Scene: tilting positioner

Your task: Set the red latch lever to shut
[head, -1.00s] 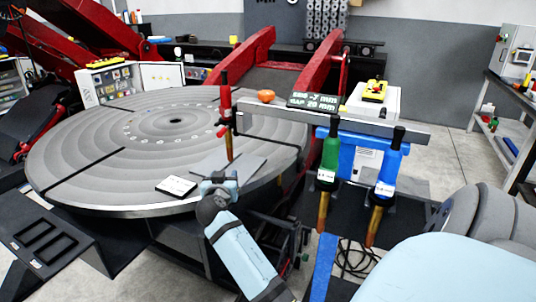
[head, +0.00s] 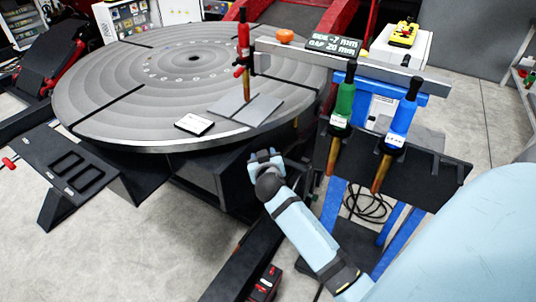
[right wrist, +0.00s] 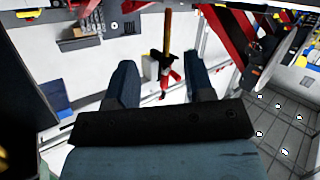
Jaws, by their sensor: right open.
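A small red handle (head: 8,163) shows at the far left edge of the head view, beside a dark slotted bracket (head: 75,172). I cannot tell for sure that it is the latch lever. My right gripper (head: 266,158) is in the middle of the head view, in front of the round turntable's (head: 105,85) near rim, apart from the handle. In the right wrist view its two fingers (right wrist: 162,85) are spread with nothing held. Beyond them is a red part (right wrist: 170,77) with an orange-brown rod above it; I cannot tell what it is. My left gripper is out of view.
A red torch (head: 243,50) stands over grey plates on the turntable. Green (head: 342,105) and blue (head: 398,125) torches hang on a dark rack right of my gripper. A display (head: 333,44) reads "GAP 20 mm". Floor is clear at lower left.

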